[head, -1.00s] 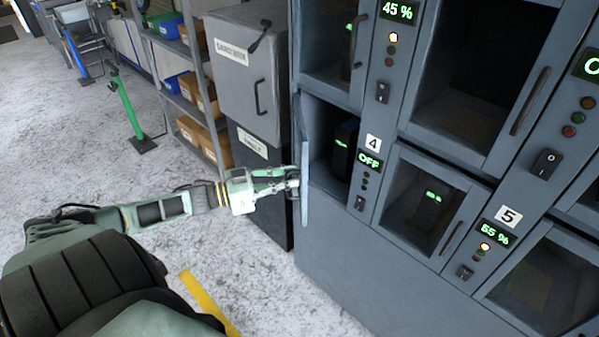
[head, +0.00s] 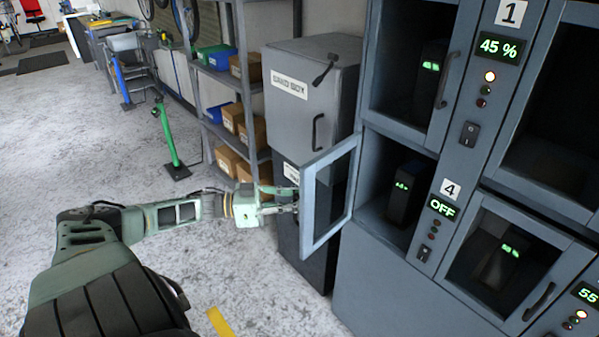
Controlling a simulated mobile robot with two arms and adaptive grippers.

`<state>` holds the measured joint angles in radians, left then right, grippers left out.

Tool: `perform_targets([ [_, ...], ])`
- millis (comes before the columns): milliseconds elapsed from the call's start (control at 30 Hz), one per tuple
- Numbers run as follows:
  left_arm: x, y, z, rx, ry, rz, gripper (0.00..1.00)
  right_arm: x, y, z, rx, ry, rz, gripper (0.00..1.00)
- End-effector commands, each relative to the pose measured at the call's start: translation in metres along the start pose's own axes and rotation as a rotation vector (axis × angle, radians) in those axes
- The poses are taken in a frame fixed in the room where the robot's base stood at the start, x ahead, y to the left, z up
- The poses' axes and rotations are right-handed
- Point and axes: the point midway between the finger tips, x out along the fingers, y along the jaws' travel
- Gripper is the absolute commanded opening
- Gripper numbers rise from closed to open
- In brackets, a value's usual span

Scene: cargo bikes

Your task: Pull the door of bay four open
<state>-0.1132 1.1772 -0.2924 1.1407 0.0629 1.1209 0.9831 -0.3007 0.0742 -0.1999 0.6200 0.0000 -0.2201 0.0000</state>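The door of bay four (head: 308,218) is a grey frame with a clear pane. It stands swung well out from the cabinet, hinged on the bay's left side. Bay four (head: 374,212) is open, with a dark battery (head: 404,192) showing green lights inside. The label 4 (head: 450,189) and a display reading OFF (head: 441,207) are to its right. My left gripper (head: 293,203) is at the door's outer face near its free edge, with its fingers closed in at the handle; the handle itself is mostly hidden. My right gripper is not in view.
A grey box cabinet (head: 292,118) stands close behind the open door. A shelf rack with cardboard boxes (head: 228,160) and a green stand (head: 170,140) are farther left. Other bays (head: 512,255) to the right are closed. The floor at left is free.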

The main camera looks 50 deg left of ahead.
Motion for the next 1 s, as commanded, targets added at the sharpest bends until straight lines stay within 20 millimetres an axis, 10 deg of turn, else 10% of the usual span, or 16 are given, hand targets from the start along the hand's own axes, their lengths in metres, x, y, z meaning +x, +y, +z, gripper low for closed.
perform_targets([
  [733,-0.0058,-0.0076,0.0046,-0.004,-0.011,0.002,0.0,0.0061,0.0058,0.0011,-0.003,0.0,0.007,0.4],
  [833,-0.0056,-0.0078,0.0041,-0.003,-0.01,0.001,0.16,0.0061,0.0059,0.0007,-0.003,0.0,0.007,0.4],
  [1000,-0.0049,-0.0084,0.0026,-0.002,-0.007,0.001,0.17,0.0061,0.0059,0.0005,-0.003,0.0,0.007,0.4],
])
